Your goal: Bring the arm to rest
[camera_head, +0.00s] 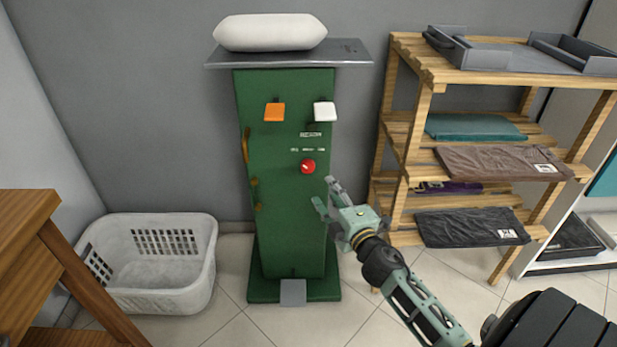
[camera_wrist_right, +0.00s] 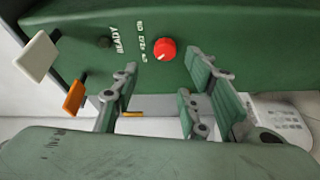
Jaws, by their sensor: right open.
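My right arm reaches in from the lower right in the head view. Its gripper (camera_head: 325,196) is open and empty, in front of the right side of a green cabinet machine (camera_head: 286,225). In the right wrist view the two fingers (camera_wrist_right: 160,100) stand apart with nothing between them. The machine's red knob (camera_head: 307,167) is just above and left of the gripper, and it also shows in the wrist view (camera_wrist_right: 165,49). No contact with the machine is visible. My left gripper is not in view.
An orange lever (camera_head: 275,112) and a white lever (camera_head: 325,112) stick out of the machine. A white pillow-like pad (camera_head: 270,33) lies on its top plate (camera_head: 350,52). A wooden shelf (camera_head: 398,150) with folded cloths stands right. A white basket (camera_head: 150,293) and wooden table (camera_head: 25,215) are left.

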